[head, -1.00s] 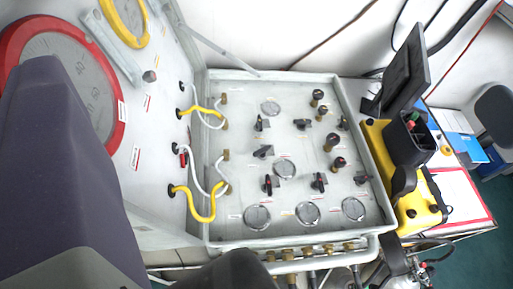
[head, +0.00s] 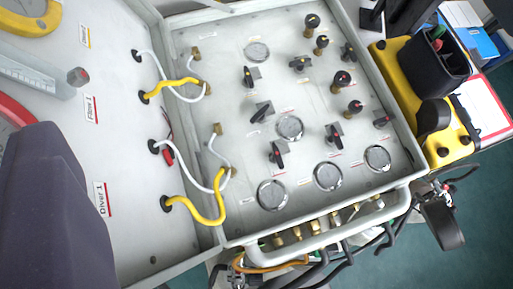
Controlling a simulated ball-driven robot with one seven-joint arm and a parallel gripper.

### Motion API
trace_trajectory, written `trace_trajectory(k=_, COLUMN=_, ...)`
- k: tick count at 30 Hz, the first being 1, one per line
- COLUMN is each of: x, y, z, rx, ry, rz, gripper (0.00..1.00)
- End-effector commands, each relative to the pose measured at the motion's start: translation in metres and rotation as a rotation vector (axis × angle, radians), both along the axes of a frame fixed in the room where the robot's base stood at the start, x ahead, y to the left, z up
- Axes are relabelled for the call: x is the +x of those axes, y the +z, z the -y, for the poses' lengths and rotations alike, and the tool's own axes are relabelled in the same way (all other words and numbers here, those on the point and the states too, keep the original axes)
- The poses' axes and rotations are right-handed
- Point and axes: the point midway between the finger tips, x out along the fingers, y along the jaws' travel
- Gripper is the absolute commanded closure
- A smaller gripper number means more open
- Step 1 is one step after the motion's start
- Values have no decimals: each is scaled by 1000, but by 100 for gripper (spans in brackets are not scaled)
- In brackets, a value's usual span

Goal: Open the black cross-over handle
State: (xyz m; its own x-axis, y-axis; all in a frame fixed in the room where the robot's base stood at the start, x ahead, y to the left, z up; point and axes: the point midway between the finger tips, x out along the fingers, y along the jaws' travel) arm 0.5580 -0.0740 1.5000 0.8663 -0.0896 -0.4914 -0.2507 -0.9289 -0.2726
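The grey air panel (head: 215,120) carries several small lever handles. Among the ones that look black without red are one at the middle left (head: 262,111), one at the upper middle (head: 300,63) and one at the upper right (head: 348,52). The labels are too small to read, so I cannot tell which is the cross-over handle. None has anything touching it. My gripper is not seen; only a dark part of my arm fills the lower left.
Yellow and white hoses (head: 215,207) loop across the panel's left side. Round gauges (head: 328,176) and upright knobs (head: 341,79) stand among the handles. A pale rail (head: 330,232) runs along the front edge. A yellow case (head: 398,85) sits to the right.

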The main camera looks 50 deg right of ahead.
Motion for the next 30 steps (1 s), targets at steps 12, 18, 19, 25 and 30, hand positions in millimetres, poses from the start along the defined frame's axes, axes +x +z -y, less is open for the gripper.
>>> trace_trajectory(k=12, x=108, y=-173, z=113, rx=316, ry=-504, rz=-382, gripper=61)
trace_trajectory(k=18, x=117, y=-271, z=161, rx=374, ry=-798, rz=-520, gripper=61)
trace_trajectory(k=19, x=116, y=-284, z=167, rx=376, ry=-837, rz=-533, gripper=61)
trace_trajectory(k=25, x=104, y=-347, z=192, rx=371, ry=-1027, rz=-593, gripper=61)
trace_trajectory(k=30, x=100, y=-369, z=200, rx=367, ry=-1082, rz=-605, gripper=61)
